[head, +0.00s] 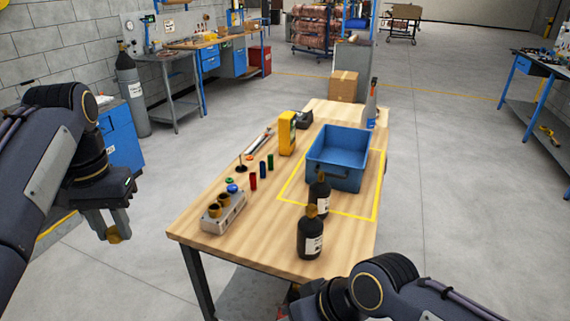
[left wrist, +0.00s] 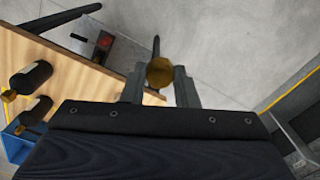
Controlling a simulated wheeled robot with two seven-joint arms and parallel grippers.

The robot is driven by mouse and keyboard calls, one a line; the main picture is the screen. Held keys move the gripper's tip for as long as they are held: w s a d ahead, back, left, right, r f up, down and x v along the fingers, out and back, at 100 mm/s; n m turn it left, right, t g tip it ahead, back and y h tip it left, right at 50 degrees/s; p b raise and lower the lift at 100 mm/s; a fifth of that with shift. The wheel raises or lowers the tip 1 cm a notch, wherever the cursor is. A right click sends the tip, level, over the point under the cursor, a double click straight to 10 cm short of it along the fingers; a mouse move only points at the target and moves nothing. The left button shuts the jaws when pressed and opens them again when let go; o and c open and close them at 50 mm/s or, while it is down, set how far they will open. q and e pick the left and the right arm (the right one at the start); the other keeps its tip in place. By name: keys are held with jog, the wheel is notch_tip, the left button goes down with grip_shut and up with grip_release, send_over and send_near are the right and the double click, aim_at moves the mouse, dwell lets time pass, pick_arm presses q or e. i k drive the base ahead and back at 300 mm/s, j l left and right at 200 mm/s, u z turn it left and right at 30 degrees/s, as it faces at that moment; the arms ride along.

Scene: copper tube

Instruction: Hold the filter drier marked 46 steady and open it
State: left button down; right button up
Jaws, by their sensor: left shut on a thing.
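Two dark bottle-shaped filter driers with white labels and brass tops stand upright on the wooden table: the near drier (head: 311,240) at the front edge and the far drier (head: 320,196) just behind it. Their label marks are too small to read, so I cannot tell which is 46. My left gripper (head: 112,232) is off the table's left side, shut on a small round brass piece. That brass piece (left wrist: 160,72) shows between the fingers in the left wrist view. My right arm is at the bottom right; its fingers are out of frame.
A blue bin (head: 338,158) stands within a yellow outline on the table (head: 200,248). A metal block (head: 226,215) with brass pieces sits at the front left. Several coloured small parts, a yellow device (head: 287,133) and a spray bottle (head: 371,104) stand farther back.

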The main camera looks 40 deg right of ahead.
aim_at(319, 191)
jog(key=i+j+z, duration=0.1)
jog(key=z, duration=0.4)
jog(key=i+j+z, duration=0.2)
jog(key=z, duration=0.25)
jog(key=i+j+z, duration=0.2)
jog(key=z, duration=0.3)
jog(key=i+j+z, duration=0.1)
jog(key=j+z, duration=0.2)
jog(key=z, duration=0.15)
jog(key=j+z, duration=0.3)
jog(key=z, duration=0.2)
jog(key=i+j+z, duration=0.3)
jog(key=i, duration=0.3)
jog(key=j, duration=0.1)
